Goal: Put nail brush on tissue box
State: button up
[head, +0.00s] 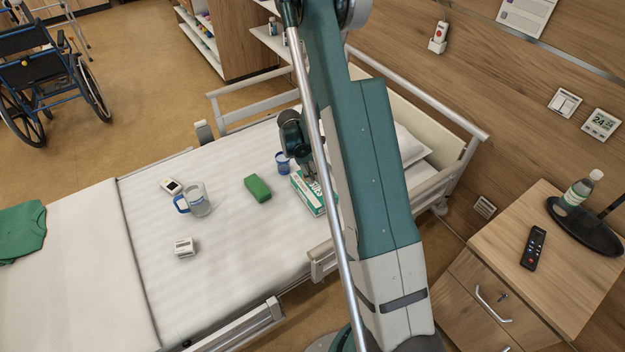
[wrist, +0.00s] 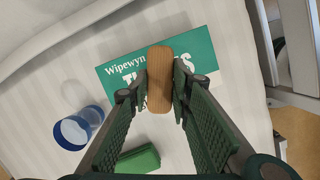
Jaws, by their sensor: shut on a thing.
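The nail brush (wrist: 160,80) is a wooden, rounded block in the wrist view. My gripper (wrist: 162,92) is shut on it, with a green finger pad on each side. The tissue box (wrist: 118,72) is green and white with "Wipewyn" lettering, and the brush covers part of its top. In the head view the tissue box (head: 304,196) lies on the bed, with my gripper (head: 310,175) over it. My arm hides part of the box and the brush there. I cannot tell whether the brush touches the box.
A blue cup (head: 283,163) and a green block (head: 257,188) are beside the box on the bed. A bed rail (head: 322,260) runs in front.

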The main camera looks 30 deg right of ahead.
jog(key=shift+f+b, duration=0.35)
jog(key=shift+f, duration=1.3)
jog(key=shift+f, duration=0.2)
jog(key=o, duration=0.9)
jog(key=shift+r, duration=0.15)
jog(key=p+v, duration=0.2)
jog(key=v, duration=1)
jog(key=shift+d+p, duration=0.1)
jog(key=shift+p, duration=0.3)
jog(key=shift+r, duration=0.1)
